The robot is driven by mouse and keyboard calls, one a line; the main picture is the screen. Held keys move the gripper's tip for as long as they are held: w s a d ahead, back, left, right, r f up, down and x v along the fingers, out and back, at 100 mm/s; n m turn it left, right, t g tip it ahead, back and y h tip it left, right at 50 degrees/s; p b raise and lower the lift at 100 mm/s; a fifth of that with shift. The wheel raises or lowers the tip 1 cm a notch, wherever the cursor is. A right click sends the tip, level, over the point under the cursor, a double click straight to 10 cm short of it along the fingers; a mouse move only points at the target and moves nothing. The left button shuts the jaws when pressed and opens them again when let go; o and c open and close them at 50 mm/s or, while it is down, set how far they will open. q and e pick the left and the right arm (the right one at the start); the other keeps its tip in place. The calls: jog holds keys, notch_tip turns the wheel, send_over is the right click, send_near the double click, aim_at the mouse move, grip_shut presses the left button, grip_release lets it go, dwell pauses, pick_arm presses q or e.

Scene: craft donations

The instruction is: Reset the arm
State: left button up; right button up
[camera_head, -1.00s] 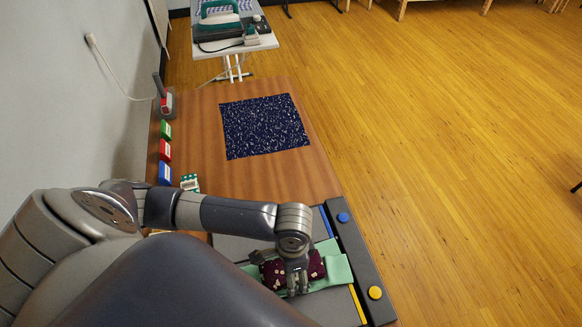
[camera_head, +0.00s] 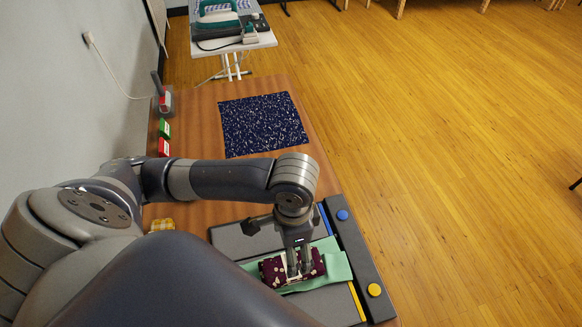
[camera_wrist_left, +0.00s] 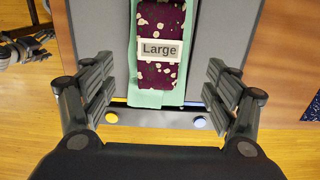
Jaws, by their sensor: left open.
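My left gripper (camera_head: 294,262) is above the grey board in the head view. In the left wrist view my left gripper (camera_wrist_left: 160,100) has its fingers wide apart with nothing between them. Beyond the fingers lies a dark maroon floral bundle (camera_wrist_left: 160,80) with a white label reading "Large". The bundle also shows in the head view (camera_head: 272,272), partly hidden by the gripper. It lies on a mint green cloth strip (camera_head: 338,268) across the board.
The grey board (camera_head: 232,240) has a dark edge bar with a blue button (camera_head: 342,215) and a yellow button (camera_head: 374,290). A navy speckled cloth (camera_head: 262,124) lies flat on the wooden table (camera_head: 200,105). Small red and green blocks stand along the wall side.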

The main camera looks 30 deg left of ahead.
pick_arm(q)
jog(key=shift+r, duration=0.35)
notch_tip(320, 180, down, 13)
jog(key=shift+s+a+f, duration=0.1)
jog(key=shift+s+f, duration=0.05)
jog(key=shift+r, duration=0.35)
dwell(0.4)
